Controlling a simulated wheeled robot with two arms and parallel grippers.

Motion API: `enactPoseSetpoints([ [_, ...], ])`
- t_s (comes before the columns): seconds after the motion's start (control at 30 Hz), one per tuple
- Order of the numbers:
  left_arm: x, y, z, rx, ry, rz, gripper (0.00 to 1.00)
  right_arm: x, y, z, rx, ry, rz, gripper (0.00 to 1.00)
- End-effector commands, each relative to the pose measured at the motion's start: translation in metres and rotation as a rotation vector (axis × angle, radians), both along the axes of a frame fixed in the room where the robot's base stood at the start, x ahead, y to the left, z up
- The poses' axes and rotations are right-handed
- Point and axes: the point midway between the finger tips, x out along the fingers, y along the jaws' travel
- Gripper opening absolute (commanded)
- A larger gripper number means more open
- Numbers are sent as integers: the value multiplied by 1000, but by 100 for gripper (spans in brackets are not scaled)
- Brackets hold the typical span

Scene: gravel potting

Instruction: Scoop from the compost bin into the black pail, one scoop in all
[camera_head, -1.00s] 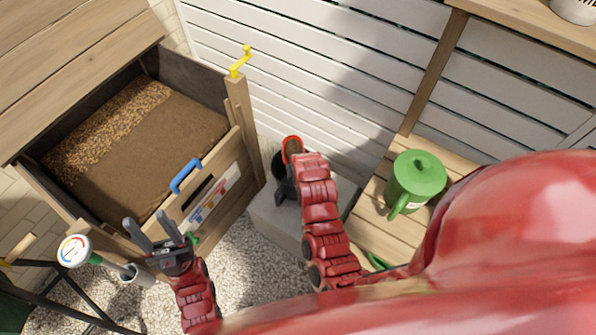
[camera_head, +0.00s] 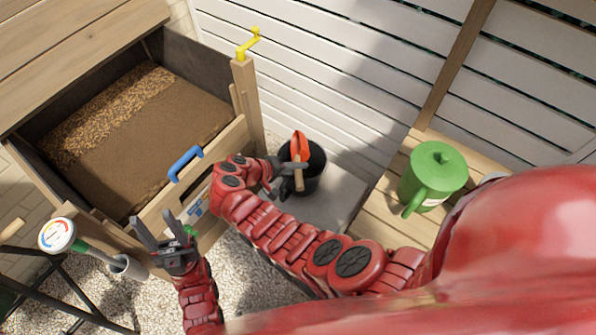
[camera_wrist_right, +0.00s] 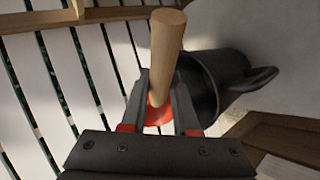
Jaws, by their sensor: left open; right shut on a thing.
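The compost bin (camera_head: 212,143) stands open at the left, with brown compost (camera_head: 150,140) and a coarser, lighter strip at its back. The black pail (camera_head: 316,172) stands on a pale slab right of the bin; it also shows in the right wrist view (camera_wrist_right: 222,80). My right gripper (camera_head: 290,168) is shut on the wooden handle of a red-orange scoop (camera_head: 301,146), at the pail's mouth. In the right wrist view the handle (camera_wrist_right: 167,50) sits between the fingers. The scoop's load is hidden. My left gripper (camera_head: 160,228) is open and empty before the bin's front.
A green watering can (camera_head: 433,175) stands on a wooden bench at the right. A dial thermometer (camera_head: 57,235) and a grey tube (camera_head: 130,267) are at lower left. A blue handle (camera_head: 185,164) and a yellow crank (camera_head: 248,43) project from the bin.

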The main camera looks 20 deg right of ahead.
Motion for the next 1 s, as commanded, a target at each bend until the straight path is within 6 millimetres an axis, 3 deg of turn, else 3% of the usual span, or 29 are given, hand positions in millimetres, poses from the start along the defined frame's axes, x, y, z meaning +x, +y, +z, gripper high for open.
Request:
enactPoseSetpoints([
  [0.03,0,0,-10,0,0,0,50,1,1,-6,-26,7,4,0],
  [0.5,0,0,-54,0,0,0,50,2,4,-10,-248,64,34,0],
  [1.0,0,0,-63,0,0,0,50,1,3,-7,-315,82,40,0],
])
